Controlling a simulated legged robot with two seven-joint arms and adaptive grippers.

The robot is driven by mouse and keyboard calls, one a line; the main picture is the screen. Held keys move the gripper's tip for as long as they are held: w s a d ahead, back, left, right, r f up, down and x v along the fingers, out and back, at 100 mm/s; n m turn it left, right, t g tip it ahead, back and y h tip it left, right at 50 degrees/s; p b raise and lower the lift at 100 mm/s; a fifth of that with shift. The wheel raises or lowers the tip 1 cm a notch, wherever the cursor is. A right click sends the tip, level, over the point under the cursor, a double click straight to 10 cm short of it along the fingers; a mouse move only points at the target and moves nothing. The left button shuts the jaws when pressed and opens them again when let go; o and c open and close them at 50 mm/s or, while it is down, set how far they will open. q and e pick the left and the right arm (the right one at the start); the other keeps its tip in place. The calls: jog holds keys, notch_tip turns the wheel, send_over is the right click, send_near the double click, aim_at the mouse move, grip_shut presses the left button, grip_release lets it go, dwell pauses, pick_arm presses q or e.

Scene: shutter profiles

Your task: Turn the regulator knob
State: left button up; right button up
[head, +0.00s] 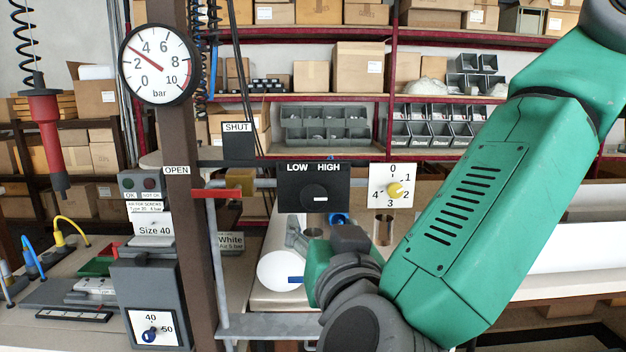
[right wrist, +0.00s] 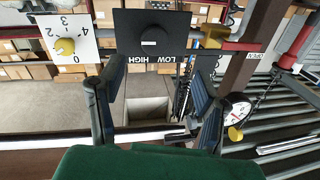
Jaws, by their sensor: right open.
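A white dial plate (head: 378,172) numbered 0 to 4 carries a yellow knob (head: 395,189); the knob also shows in the right wrist view (right wrist: 65,46). Left of it is a black LOW/HIGH panel (head: 290,195) with a black knob (head: 318,194); this knob faces the right wrist camera (right wrist: 153,43). I cannot tell by label which is the regulator. The bar gauge (head: 160,64) points between 2 and 4. My right gripper (right wrist: 157,78) is open and empty, its fingers below the black panel and apart from the knobs. In the head view its fingers are largely hidden behind my wrist. My left gripper is not in view.
A brown post (head: 190,240) and a grey pipe with a red handle (head: 215,193) stand left of the panels. A grey box with a blue knob (head: 150,335) is at lower left. A red tool (head: 45,130) hangs at far left. Shelves of boxes fill the back.

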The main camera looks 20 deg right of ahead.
aim_at(317, 201)
jog(key=w, duration=0.5)
jog(key=shift+w+d, duration=0.1)
jog(key=shift+w, duration=0.2)
jog(key=w+d, duration=0.1)
jog(key=w, duration=0.1)
jog(key=w+d, duration=0.2)
jog(key=shift+w+d+f, duration=0.1)
jog(key=shift+w+d, duration=0.1)
jog(key=shift+w, duration=0.2)
jog(key=shift+w+a, duration=0.1)
jog(key=shift+w, duration=0.1)
jog(key=shift+w+a, duration=0.15)
jog(key=shift+a, duration=0.2)
jog(key=shift+w+a, duration=0.1)
jog(key=shift+a, duration=0.8)
jog(key=shift+c, duration=0.7)
jog(key=c, duration=0.6)
jog(key=shift+d, duration=0.55)
jog(key=c, duration=0.5)
jog(key=shift+o, duration=0.2)
jog(key=shift+d, duration=0.35)
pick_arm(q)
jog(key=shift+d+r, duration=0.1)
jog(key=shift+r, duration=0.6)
pick_arm(e)
jog(key=shift+a, duration=0.1)
